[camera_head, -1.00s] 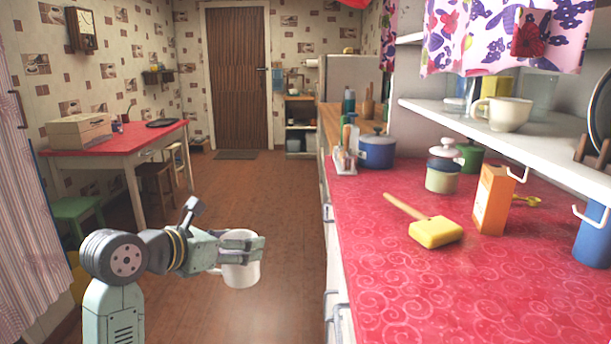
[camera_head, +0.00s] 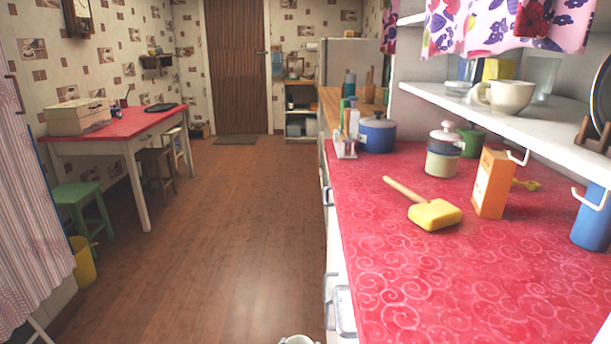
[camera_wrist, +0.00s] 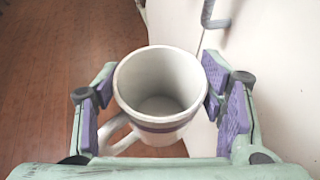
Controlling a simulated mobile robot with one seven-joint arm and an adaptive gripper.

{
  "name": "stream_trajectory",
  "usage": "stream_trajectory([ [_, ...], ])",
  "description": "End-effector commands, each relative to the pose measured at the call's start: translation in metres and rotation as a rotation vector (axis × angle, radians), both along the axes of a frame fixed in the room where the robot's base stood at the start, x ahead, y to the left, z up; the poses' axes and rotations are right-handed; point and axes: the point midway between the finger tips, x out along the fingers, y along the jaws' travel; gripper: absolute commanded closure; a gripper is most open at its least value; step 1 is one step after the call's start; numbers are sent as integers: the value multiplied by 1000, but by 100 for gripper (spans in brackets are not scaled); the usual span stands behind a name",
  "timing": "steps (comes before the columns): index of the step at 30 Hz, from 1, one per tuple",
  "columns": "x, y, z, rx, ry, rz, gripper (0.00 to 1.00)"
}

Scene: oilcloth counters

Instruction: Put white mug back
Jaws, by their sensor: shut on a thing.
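The white mug (camera_wrist: 160,84) is held upright between the purple pads of my gripper (camera_wrist: 163,105) in the wrist view. It is empty, with a dark band low on its side and its handle toward the lower left. In the head view only a small part of the mug (camera_head: 297,340) shows at the bottom edge, and my gripper is out of that view. A cream cup (camera_head: 507,95) stands on the white shelf (camera_head: 540,122) at the upper right.
The red counter (camera_head: 400,270) carries a sponge brush (camera_head: 434,214), an orange box (camera_head: 492,183), a lidded jar (camera_head: 442,160) and a blue pot (camera_head: 377,134). White hooks hang under the shelf. Cabinet handles (camera_head: 340,310) stick out beside the counter. The floor (camera_head: 220,230) is clear.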

Motion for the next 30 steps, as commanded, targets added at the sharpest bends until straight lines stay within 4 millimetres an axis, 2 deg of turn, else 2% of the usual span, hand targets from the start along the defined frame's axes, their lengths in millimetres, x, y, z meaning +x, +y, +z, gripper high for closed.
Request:
stream_trajectory([
  [1,-7,-7,-12,-5,3,0,75],
  [3,-14,-13,-22,-4,0,1,75],
  [7,-20,-19,-33,-1,-3,-1,75],
  [30,-21,-19,-34,-1,-5,-2,75],
])
